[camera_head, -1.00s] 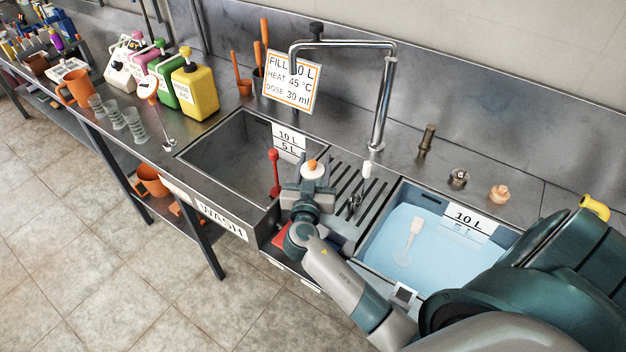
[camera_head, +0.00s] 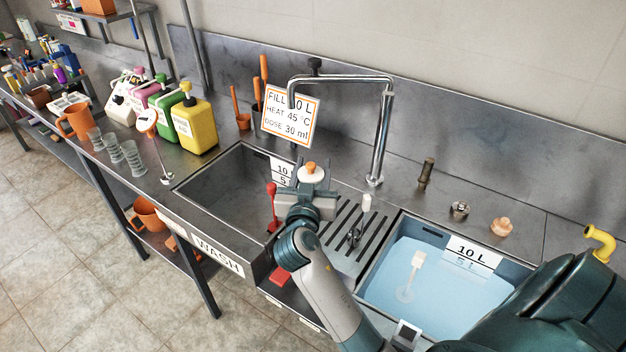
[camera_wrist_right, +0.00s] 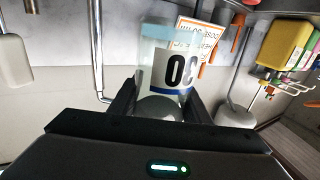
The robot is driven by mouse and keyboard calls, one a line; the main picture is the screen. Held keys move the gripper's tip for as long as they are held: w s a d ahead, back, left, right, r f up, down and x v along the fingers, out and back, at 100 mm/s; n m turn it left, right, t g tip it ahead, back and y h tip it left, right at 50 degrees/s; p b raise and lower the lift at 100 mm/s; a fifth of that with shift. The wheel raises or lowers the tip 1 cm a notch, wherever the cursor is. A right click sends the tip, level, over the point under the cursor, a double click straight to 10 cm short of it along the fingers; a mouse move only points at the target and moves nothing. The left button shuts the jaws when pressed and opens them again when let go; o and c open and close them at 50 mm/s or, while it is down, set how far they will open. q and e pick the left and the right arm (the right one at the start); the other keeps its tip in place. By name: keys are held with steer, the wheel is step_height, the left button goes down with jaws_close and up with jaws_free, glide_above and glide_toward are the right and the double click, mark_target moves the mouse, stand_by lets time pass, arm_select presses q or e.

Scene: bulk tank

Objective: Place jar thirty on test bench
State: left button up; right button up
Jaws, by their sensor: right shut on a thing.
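In the right wrist view the jar (camera_wrist_right: 165,75) is clear with a white label reading 30, seen upside down, and a blue band. It sits between the two dark fingers of the gripper (camera_wrist_right: 162,100). No surface marked as the test bench is readable; the steel counter (camera_head: 165,160) runs off to the left. My left gripper is out of view.
The wash basin (camera_head: 225,190) and a water-filled basin (camera_head: 395,285) flank a slotted drainer (camera_head: 365,225). A tall faucet (camera_head: 385,130) and a sign (camera_head: 290,115) stand behind. Coloured jugs (camera_head: 195,122), clear beakers (camera_head: 132,157) and an orange jug (camera_head: 75,118) crowd the left counter.

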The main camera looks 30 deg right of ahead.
steer(key=shift+s, duration=0.1)
stand_by(0.6)
steer(key=s+a+f+n+t+y+b, duration=0.1)
steer(key=s+a+n+t+y, duration=0.3)
steer(key=s+a+n+y, duration=0.4)
steer(key=s+a+y, duration=0.3)
steer(key=s+a, duration=0.4)
steer(key=a, duration=0.2)
steer(key=shift+a+f+y, duration=0.3)
steer(key=shift+f+y, duration=0.1)
